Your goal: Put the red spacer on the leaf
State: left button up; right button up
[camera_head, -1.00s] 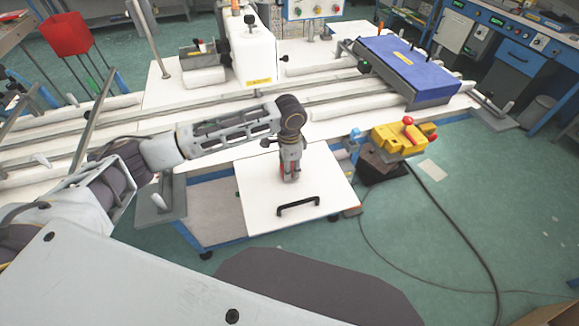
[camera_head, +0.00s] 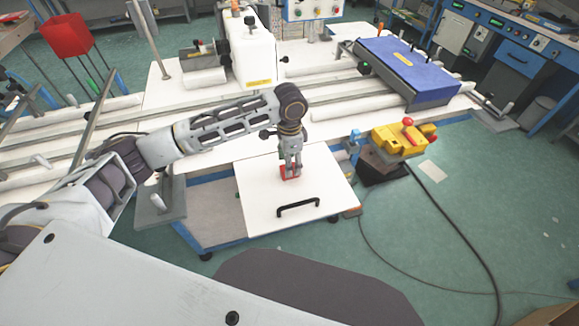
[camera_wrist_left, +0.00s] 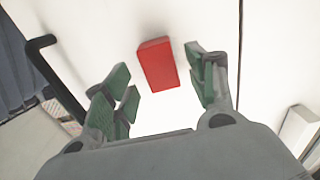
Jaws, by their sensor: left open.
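The red spacer (camera_head: 288,173) is a small red block on the white leaf (camera_head: 262,205), the flat panel with a black handle. In the left wrist view the red spacer (camera_wrist_left: 157,65) shows against the white surface, just past the fingertips and between their lines. My left gripper (camera_head: 291,166) points down over the spacer. In the wrist view its green-padded fingers (camera_wrist_left: 160,88) are spread wide, with clear space on both sides of the block. They do not appear to touch it. My right gripper is not in view.
The black handle (camera_head: 298,206) stands up from the leaf near its front edge. A yellow device with a red knob (camera_head: 400,138) is to the right. A blue-topped unit (camera_head: 405,65) and a white machine head (camera_head: 252,50) stand behind. The leaf around the spacer is clear.

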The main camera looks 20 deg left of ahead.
pick_arm(q)
notch_tip(320, 180, up, 9)
dwell(0.4)
jog(key=shift+f, duration=0.15)
dwell(0.4)
